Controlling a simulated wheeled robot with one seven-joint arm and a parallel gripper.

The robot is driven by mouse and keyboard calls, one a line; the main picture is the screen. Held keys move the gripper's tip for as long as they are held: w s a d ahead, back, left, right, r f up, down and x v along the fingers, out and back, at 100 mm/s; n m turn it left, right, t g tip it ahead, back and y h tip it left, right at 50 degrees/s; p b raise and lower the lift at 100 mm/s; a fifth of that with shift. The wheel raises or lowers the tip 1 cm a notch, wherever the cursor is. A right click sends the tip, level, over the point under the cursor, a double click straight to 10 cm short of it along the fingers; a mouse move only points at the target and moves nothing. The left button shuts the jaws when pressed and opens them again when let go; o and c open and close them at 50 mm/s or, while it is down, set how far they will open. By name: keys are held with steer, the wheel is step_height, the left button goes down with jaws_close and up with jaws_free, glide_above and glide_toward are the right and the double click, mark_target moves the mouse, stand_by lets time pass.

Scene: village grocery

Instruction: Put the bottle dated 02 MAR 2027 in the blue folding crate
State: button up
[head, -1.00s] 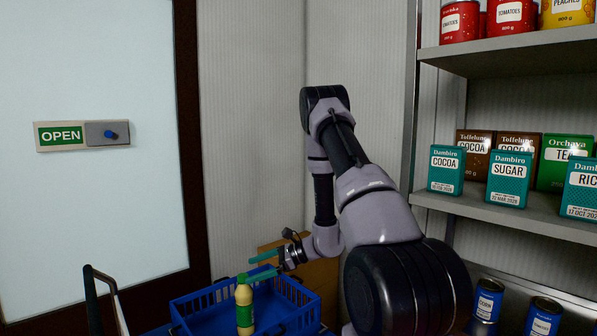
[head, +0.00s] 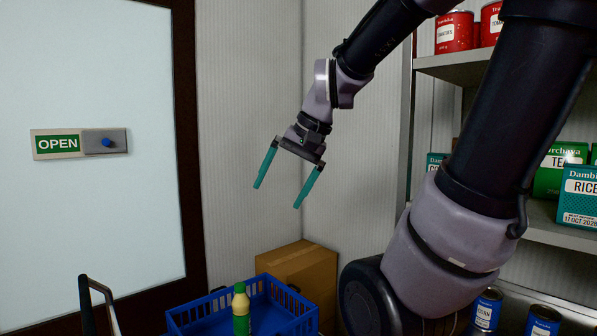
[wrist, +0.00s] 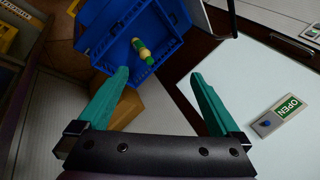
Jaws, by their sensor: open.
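A yellow bottle (head: 241,312) with a green cap and a green label stands in the blue folding crate (head: 300,318). Its date cannot be read. In the wrist view the bottle (wrist: 142,50) lies within the walls of the crate (wrist: 97,28), seen from above. The crate's lower part is cut off in the head view. My gripper (head: 277,196) is open and empty, with teal fingers pointing down, well above the crate and apart from the bottle. It also shows in the wrist view (wrist: 160,73).
A cardboard box (head: 298,266) stands behind the crate in the corner. A shelf (head: 560,226) with boxes and cans is at right, partly hidden by my arm. A door with an OPEN sign (head: 58,144) is at left. The air around my gripper is clear.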

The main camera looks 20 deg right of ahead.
steer(key=s+d+r+t+h, duration=0.1)
steer(key=s+d+r+n+t+h, duration=0.1)
steer(key=s+r, duration=0.1)
steer(key=shift+s+d+r+t, duration=0.1)
steer(key=shift+d+r+t, duration=0.1)
steer(key=shift+r+t, duration=0.1)
stand_by(1.1)
